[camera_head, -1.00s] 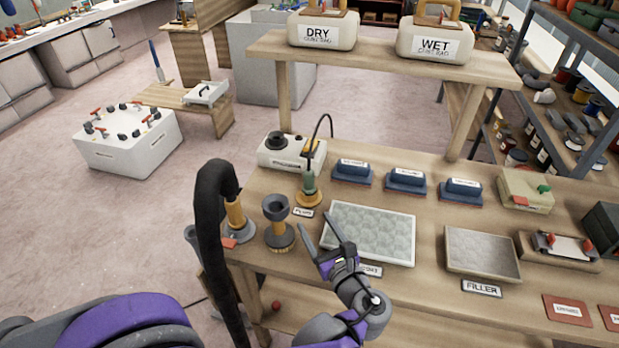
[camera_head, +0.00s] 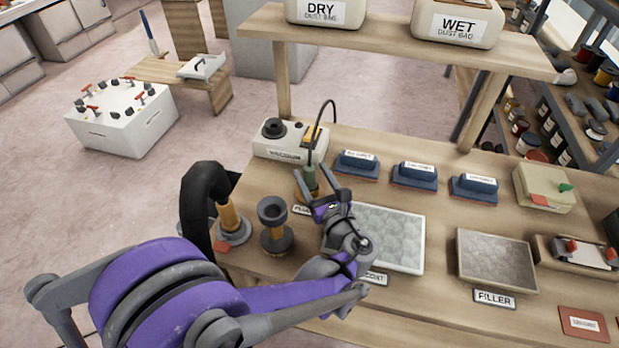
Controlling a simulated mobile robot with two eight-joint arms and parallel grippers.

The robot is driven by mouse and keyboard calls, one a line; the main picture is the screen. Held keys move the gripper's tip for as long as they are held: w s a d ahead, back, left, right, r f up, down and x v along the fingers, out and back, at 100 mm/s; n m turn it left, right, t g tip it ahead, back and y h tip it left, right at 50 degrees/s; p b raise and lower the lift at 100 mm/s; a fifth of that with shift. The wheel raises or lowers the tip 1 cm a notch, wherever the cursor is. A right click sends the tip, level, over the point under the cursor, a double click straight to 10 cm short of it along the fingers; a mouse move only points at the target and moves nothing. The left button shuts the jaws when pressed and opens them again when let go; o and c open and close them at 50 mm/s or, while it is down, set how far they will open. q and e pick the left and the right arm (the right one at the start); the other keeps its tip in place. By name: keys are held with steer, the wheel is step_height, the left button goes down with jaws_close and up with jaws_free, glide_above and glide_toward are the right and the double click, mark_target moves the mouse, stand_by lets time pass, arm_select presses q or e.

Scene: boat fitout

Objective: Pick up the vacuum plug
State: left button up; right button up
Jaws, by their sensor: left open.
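My left gripper (camera_head: 316,177) is open in the head view. Its two fingers point away from me and appear on either side of the plug; whether they touch it I cannot tell. The plug's lower part and base are largely hidden by the gripper. My right gripper is not in view.
A dark cup-topped fitting (camera_head: 274,225) and a thick black hose (camera_head: 194,203) stand left of my gripper. A pale tray (camera_head: 398,236) lies close on its right. Blue sanding blocks (camera_head: 414,175) line the back. A shelf with dust bins (camera_head: 456,20) stands above.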

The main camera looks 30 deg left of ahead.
arm_select(q)
steer(key=x, duration=0.4)
steer(key=shift+s+r, duration=0.15)
steer(key=shift+r, duration=0.15)
steer(key=shift+w+a, duration=0.35)
steer(key=shift+a, duration=0.05)
jaws_close()
